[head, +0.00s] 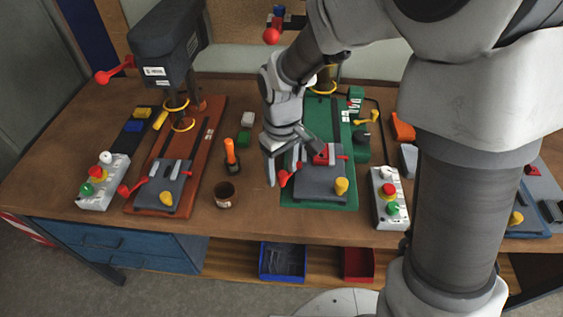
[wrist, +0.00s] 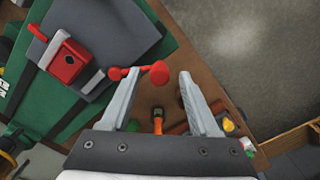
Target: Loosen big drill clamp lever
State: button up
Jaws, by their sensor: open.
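A clamp vise (head: 318,183) sits on the green drill base (head: 291,202), with a red block (head: 321,157) in it; the block also shows in the wrist view (wrist: 68,62). The vise's red clamp lever (head: 284,177) sticks out at its left and ends in a round knob (wrist: 158,72). My gripper (head: 283,173) is open at this lever. My arm hides much of the green drill.
At left, a dark drill (head: 165,45) with its own vise (head: 163,185) stands on an orange base. Between the bases are an orange-handled tool (head: 231,157) and a brown cup (head: 225,195). Button boxes (head: 103,181) (head: 388,197) stand at the front. Bare wood lies left of my gripper.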

aim_at(281, 173)
notch_tip(281, 173, up, 17)
jog(key=shift+r, duration=0.2)
dwell(0.4)
jog(key=s+d+m+t, duration=0.5)
jog(key=s+d+m, duration=0.3)
jog(key=s+d, duration=0.5)
jog(key=d, duration=0.3)
jog(key=shift+r+t, duration=0.3)
